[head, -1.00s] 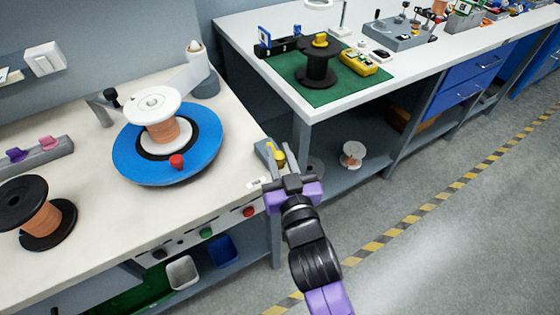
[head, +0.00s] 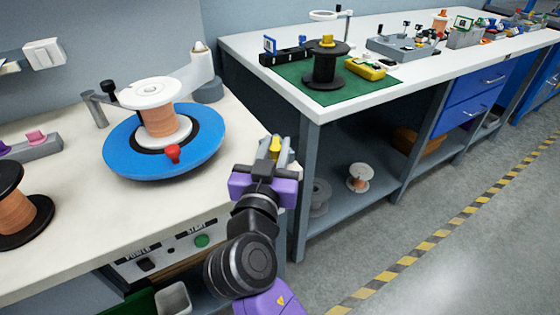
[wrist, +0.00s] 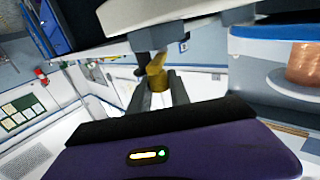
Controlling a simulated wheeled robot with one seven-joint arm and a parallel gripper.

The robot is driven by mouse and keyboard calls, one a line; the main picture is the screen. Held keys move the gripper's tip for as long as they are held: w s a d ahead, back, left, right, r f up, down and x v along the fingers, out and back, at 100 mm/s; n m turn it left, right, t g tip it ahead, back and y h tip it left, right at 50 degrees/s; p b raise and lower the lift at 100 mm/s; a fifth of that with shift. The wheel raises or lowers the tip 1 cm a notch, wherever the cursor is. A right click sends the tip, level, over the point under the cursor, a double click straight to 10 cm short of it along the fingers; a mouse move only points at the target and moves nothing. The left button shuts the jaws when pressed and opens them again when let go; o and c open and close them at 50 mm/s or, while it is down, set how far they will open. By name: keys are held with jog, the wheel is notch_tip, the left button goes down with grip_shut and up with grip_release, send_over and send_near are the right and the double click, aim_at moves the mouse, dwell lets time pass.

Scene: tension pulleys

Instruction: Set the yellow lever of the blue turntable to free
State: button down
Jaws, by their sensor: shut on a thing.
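The blue turntable (head: 122,152) sits on the left bench and carries a copper wire spool (head: 158,120) with white flanges; its blue rim shows at the right of the wrist view (wrist: 280,31). The yellow lever (head: 275,145) stands at the bench's right corner, on a small base mostly hidden by my gripper. My gripper (head: 268,158) is at the lever, and in the wrist view the fingers (wrist: 160,88) are shut on the yellow lever (wrist: 156,68). The lever's lower part and its setting marks cannot be made out.
A black-flanged copper spool (head: 18,210) is at far left. Power and start buttons (head: 202,241) line the bench front. A gap separates this bench from the white bench (head: 330,112) at right.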

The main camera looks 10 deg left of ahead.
jog(key=h+b, duration=0.1)
jog(key=a+m+h+b, duration=0.1)
jog(key=shift+a+f+m+h, duration=0.2)
jog(key=shift+m+h, duration=0.1)
jog(key=shift+h, duration=0.1)
jog(key=shift+a+r+m+g+h+b, duration=0.15)
jog(key=shift+m+g+h+b, duration=0.15)
jog(key=shift+m+h+b, duration=0.25)
jog(key=shift+h, duration=0.35)
jog(key=c, duration=1.2)
grip_release()
jog(key=v, duration=0.7)
jog(key=shift+s+p, duration=0.3)
jog(key=shift+s, duration=0.05)
jog(key=shift+a, duration=0.1)
